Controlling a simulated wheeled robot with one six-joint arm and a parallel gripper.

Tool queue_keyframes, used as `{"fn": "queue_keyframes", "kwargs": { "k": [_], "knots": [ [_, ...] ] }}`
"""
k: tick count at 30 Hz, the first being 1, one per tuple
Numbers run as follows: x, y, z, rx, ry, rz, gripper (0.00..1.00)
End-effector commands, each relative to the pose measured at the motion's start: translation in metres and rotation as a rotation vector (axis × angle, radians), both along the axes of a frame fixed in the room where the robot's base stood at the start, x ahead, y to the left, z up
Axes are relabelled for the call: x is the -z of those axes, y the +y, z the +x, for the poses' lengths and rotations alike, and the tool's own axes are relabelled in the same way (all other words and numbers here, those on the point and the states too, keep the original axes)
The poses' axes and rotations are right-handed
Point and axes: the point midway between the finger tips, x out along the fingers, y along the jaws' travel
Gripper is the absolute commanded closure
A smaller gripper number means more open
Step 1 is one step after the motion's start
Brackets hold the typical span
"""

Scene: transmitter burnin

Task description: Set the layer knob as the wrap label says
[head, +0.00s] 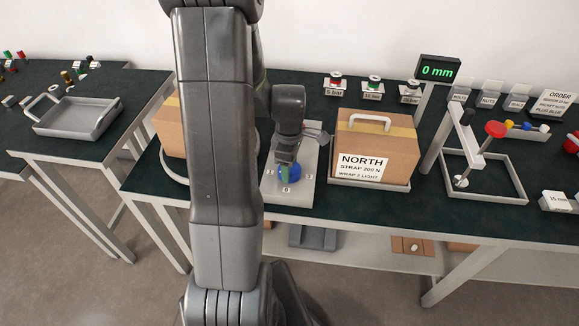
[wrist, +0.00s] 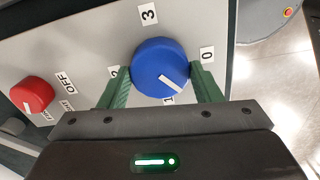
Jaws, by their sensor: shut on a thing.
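The blue layer knob (wrist: 158,62) sits on a light grey panel with the digits 0, 1, 2 and 3 around it. Its white pointer mark aims between 1 and 0, nearer the 1. My gripper (wrist: 166,82) is shut on the knob, one green finger on each side; the fingers partly cover the 2 and the 1 is half hidden. In the head view the knob (head: 295,171) shows beside my green finger. The wrap label (head: 363,166) on the cardboard box (head: 376,140) reads NORTH, STRAP 200 N, WRAP 2 LIGHT.
A red knob (wrist: 32,94) with an OFF label is on the same panel. Another box (head: 170,130) stands left of my arm, partly hidden. A display (head: 437,70) reads 0 mm. A grey tray (head: 75,118) lies on the left table. A frame with a red knob stands right.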

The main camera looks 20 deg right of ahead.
Motion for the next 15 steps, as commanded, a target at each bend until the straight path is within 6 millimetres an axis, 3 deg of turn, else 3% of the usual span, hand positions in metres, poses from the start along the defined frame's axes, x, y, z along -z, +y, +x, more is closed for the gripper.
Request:
{"fn": "queue_keyframes", "kwargs": {
  "k": [15],
  "knots": [
    [0.0010, -0.0002, 0.0003, 0.490, -0.002, -0.001, 0.65]
  ]
}}
